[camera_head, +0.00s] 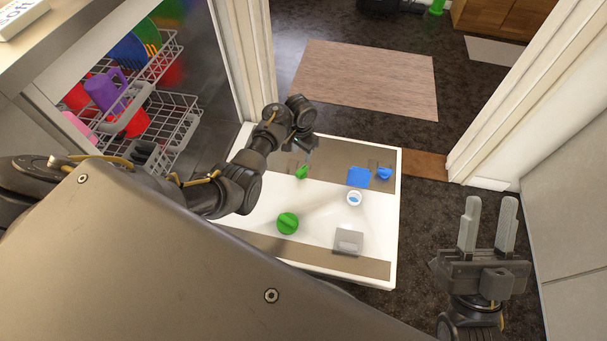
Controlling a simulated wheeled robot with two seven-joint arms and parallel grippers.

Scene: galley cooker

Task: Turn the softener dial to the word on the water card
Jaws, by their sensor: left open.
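A white panel (262,205), apparently the open dishwasher door, lies flat below my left arm. On it are a round green knob with a ridge (288,223), a small green piece (301,172), a small blue knob (384,173) and a white ring with a blue centre (354,198). I cannot tell which is the softener dial. A white card or box with dark letters (18,14), partly cut off at the top left, may be the water card; its word is not clearly legible. My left gripper (304,161) is by the small green piece; contact is unclear. My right gripper (488,202) is open and empty.
A blue square (358,178) and a grey see-through flap (348,241) are also on the panel. Dishwasher racks (150,108) with colourful dishes stand at left. White door posts flank the panel. A pale rug (365,77) lies on the dark floor beyond.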

